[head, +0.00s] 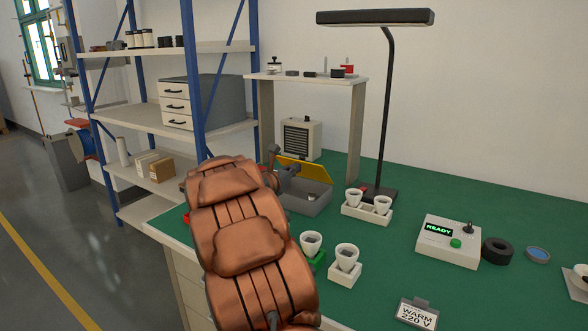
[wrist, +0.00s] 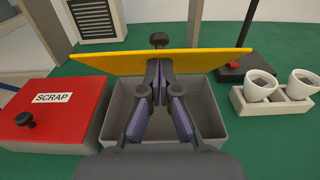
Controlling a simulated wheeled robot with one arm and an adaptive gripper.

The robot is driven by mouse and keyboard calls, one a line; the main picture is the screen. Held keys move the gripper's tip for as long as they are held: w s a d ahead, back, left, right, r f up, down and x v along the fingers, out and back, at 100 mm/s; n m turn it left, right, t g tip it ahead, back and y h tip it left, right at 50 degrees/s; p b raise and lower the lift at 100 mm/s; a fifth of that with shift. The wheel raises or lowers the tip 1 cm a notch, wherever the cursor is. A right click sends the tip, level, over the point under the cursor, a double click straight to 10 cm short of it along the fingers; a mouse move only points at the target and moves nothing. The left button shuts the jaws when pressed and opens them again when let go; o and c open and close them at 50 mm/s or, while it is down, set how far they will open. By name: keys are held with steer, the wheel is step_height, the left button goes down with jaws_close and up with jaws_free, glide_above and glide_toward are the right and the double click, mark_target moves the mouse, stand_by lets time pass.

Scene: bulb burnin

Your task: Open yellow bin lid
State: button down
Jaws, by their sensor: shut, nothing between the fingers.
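The yellow lid (head: 306,168) is raised and tilted at the back of its open grey bin (head: 310,204). In the wrist view the yellow lid (wrist: 110,60) spans above the bin (wrist: 211,105), with a dark knob (wrist: 159,40) showing at its upper edge. My gripper (wrist: 161,68) is shut and empty over the bin opening, its tips at the near face of the lid. I cannot tell whether they touch it. In the head view my gripper (head: 278,163) is at the bin's left side, partly hidden by my arm. The bin's inside is partly hidden by the fingers.
A red SCRAP bin lid (wrist: 58,112), closed, is left of the yellow bin. A white holder with two cups (head: 367,213) stands to the right, by the lamp base (head: 376,194). More cups (head: 311,243) stand nearer. A READY box (head: 448,243) is farther right.

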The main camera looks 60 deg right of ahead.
steer(key=shift+d+r+y+p, duration=0.3)
steer(key=shift+r+p, duration=0.3)
steer(key=shift+p, duration=0.85)
steer(key=shift+d+r+y+p, duration=0.2)
steer(key=shift+r+y+p, duration=0.3)
steer(key=shift+p, duration=0.9)
steer(key=d+r+y+p, duration=0.2)
steer(key=p, duration=0.8)
steer(key=d+y+p, duration=0.1)
steer(key=p, duration=0.3)
steer(key=shift+w+r, duration=0.1)
steer(key=shift+r, duration=0.05)
steer(key=p, duration=0.1)
steer(key=y+p, duration=0.1)
steer(key=shift+d+r+p, duration=0.2)
steer(key=shift+d+p, duration=0.15)
steer(key=shift+d, duration=0.05)
steer(key=shift+d+p, duration=0.3)
steer(key=shift+p, duration=0.35)
steer(key=shift+d+r+p, duration=0.25)
steer(key=shift+d+p, duration=0.5)
steer(key=shift+p, duration=0.5)
steer(key=shift+w+d+p, duration=0.1)
steer(key=shift+d+p, duration=0.35)
steer(key=shift+d, duration=0.3)
